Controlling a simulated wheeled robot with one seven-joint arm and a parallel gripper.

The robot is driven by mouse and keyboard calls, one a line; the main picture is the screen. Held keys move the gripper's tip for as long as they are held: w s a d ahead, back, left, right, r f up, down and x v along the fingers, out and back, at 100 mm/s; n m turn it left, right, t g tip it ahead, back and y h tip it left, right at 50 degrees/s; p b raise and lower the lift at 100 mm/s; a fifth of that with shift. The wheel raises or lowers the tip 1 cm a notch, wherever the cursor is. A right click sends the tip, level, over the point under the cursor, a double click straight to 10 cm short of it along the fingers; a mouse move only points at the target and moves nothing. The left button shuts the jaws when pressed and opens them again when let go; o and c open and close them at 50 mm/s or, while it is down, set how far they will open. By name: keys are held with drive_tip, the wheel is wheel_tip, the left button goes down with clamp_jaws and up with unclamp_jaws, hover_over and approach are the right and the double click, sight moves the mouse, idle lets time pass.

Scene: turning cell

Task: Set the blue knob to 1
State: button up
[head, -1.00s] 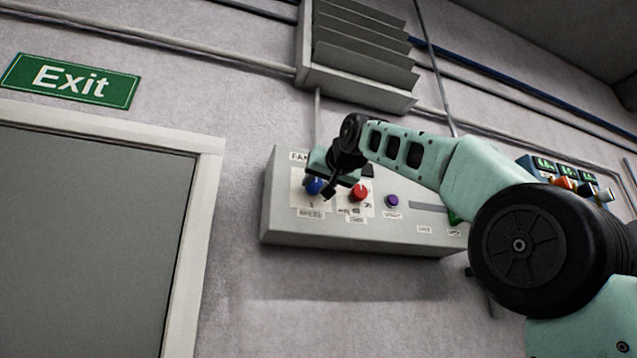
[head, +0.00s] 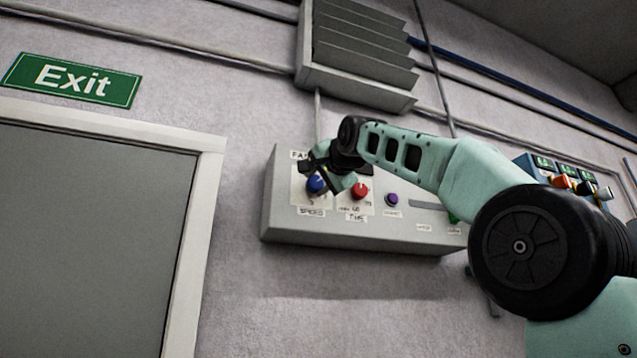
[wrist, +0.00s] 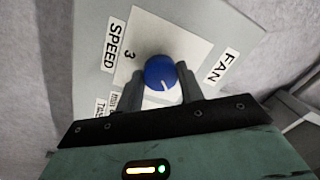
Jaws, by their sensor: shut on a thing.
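The blue knob (head: 316,184) is at the left end of the grey control panel (head: 290,228), above a label reading SPEED. In the wrist view the blue knob (wrist: 161,73) sits between the two fingers of my gripper (wrist: 161,85), which is shut on it. A white pointer line shows on the knob's face, on the side nearer my gripper's body. A printed 3 is visible beside the knob; other scale marks are hidden or too blurred to read. In the head view my gripper (head: 326,182) partly covers the dial.
A red knob (head: 359,190) labelled TIME is just right of the blue one. A purple button (head: 392,199) is further right. A louvred vent (head: 358,60) is above the panel. A door (head: 95,250) with an Exit sign (head: 72,80) is at the left.

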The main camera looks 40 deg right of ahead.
drive_tip(key=shift+m, duration=1.4)
drive_tip(key=o, duration=1)
drive_tip(key=shift+b, duration=0.3)
drive_tip(key=b+v, duration=0.6)
drive_tip(key=v, duration=1.1)
drive_tip(key=shift+s+a, duration=0.2)
drive_tip(key=shift+a, duration=0.05)
